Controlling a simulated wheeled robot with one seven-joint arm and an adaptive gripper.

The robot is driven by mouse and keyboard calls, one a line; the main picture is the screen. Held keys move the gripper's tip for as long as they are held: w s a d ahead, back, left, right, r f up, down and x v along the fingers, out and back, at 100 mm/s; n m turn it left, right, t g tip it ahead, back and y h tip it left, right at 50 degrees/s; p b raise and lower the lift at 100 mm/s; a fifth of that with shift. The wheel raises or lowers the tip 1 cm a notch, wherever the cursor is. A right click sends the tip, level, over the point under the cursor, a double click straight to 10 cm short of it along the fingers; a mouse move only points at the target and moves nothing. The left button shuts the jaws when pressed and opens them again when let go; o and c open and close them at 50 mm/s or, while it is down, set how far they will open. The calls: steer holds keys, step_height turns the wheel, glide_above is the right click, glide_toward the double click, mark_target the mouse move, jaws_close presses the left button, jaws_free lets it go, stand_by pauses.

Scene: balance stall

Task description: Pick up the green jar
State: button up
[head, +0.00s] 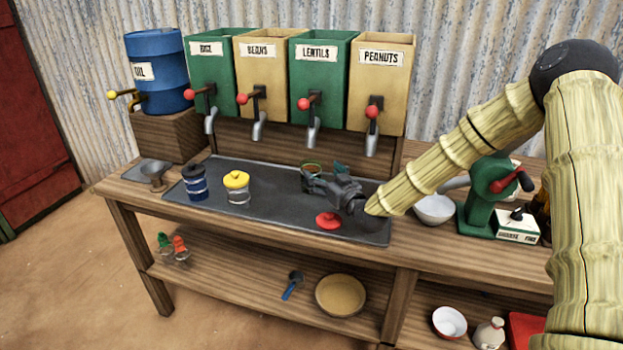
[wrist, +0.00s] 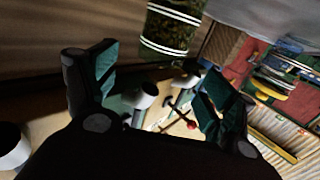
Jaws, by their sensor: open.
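The green jar shows in the head view as a green-rimmed jar (head: 311,168) on the dark tray, partly hidden behind my gripper (head: 323,178). The jar appears apart from both fingers.
The tray (head: 270,204) also holds a blue jar (head: 195,184), a yellow-lidded jar (head: 237,188) and a red lid (head: 328,220) close to my gripper. Labelled dispensers (head: 262,85) with spouts stand behind. A white bowl (head: 435,209) and green grinder (head: 488,195) stand right.

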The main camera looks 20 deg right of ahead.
mark_target(311, 164)
steer(key=shift+p+x, duration=0.5)
steer(key=shift+x, duration=3.25)
steer(key=shift+f, duration=0.15)
steer(key=c, duration=1.5)
